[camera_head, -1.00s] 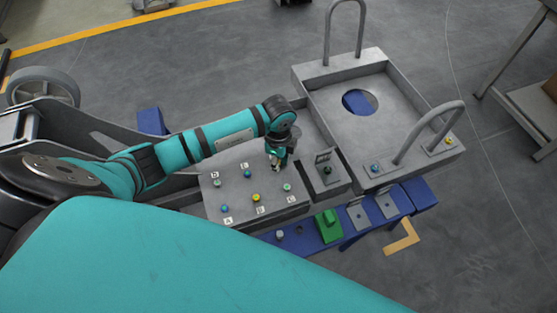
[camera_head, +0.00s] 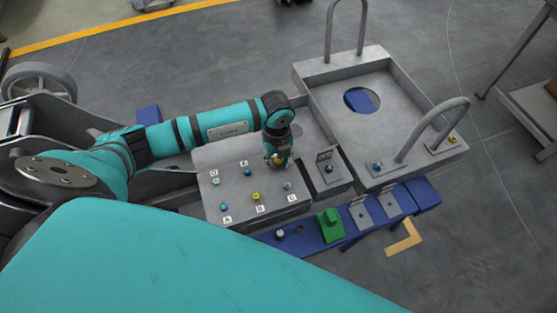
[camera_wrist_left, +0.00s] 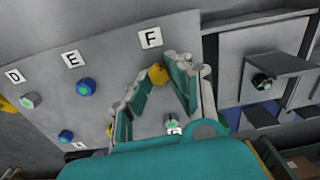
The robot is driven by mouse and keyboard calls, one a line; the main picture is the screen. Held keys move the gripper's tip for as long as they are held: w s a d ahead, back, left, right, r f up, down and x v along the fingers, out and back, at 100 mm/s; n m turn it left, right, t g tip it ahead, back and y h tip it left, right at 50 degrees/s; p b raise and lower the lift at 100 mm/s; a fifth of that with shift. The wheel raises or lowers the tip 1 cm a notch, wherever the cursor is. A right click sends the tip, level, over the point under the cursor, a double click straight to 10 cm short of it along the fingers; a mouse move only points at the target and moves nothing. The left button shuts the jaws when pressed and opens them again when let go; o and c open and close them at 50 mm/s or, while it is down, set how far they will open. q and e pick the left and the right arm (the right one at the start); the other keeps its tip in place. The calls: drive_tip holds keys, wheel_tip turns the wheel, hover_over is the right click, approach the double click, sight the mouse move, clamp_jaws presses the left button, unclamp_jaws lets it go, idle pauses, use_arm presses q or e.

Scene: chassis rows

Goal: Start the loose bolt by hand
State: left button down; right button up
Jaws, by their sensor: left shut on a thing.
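My left gripper (camera_head: 276,162) is over the far right part of the grey lettered block (camera_head: 240,196). In the left wrist view its fingers (camera_wrist_left: 160,84) are closed on a yellow bolt (camera_wrist_left: 158,73) below the label F (camera_wrist_left: 150,37). I cannot tell whether this bolt sits in a hole. Other bolts stand on the block: a blue one (camera_head: 247,172), a green-topped one (camera_head: 215,182), another blue one (camera_head: 224,208), a yellow one (camera_head: 256,196) and another green-topped one (camera_head: 287,185). My right gripper is not in view.
Right of the block is a bracket (camera_head: 327,173) with a dark green-topped bolt. Beyond it is a grey tray (camera_head: 310,72) with raised handles (camera_head: 430,125). A blue beam (camera_head: 375,222) with a green block (camera_head: 329,226) runs along the front.

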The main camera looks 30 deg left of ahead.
use_arm(q)
drive_tip(key=shift+m, duration=0.6)
drive_tip(key=c, duration=1.1)
unclamp_jaws()
drive_tip(key=shift+c, duration=0.2)
wheel_tip(320, 180, up, 12)
drive_tip(key=shift+s, duration=0.1)
